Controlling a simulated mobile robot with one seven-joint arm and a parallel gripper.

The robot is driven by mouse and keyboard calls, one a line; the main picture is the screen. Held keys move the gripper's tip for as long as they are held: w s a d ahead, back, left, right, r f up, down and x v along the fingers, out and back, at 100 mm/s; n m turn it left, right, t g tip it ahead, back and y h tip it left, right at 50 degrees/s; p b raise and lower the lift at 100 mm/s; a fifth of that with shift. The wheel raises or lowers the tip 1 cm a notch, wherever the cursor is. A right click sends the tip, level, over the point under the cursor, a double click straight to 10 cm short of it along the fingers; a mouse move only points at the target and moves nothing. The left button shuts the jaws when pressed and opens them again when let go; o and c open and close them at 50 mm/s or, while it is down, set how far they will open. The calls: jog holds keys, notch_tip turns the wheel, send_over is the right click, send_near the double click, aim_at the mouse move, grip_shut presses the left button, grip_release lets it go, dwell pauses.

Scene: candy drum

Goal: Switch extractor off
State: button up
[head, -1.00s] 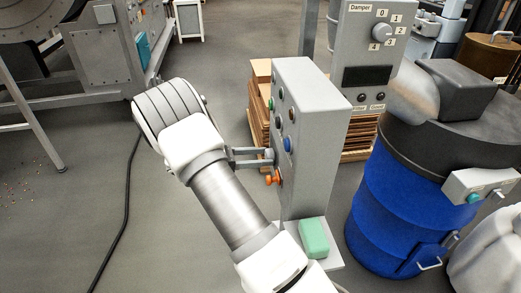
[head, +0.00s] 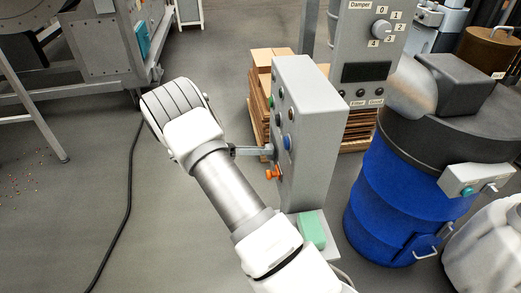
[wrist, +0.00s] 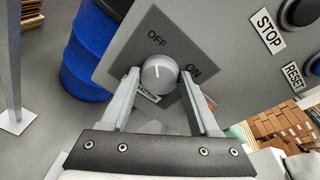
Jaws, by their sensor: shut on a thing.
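The extractor switch is a round grey knob (wrist: 158,74) on a dark plate marked OFF and ON, with a partly hidden label below it. The knob's white mark points up in the wrist view, toward OFF. My gripper (wrist: 160,82) has one finger on each side of the knob and is shut on it. In the head view, my gripper (head: 268,151) reaches the left face of the grey control box (head: 318,120). The knob is hidden there by the fingers.
An orange knob (head: 273,173) and a blue button (head: 287,142) sit close to my fingers. STOP (wrist: 267,30) and RESET labels mark nearby buttons. A blue drum (head: 390,205) stands to the right. A black cable lies on the floor at left.

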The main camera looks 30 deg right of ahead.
jog(key=o, duration=1.4)
jog(key=shift+a, duration=0.15)
jog(key=b+v, duration=0.4)
jog(key=v, duration=1.3)
jog(key=shift+w+a, duration=0.1)
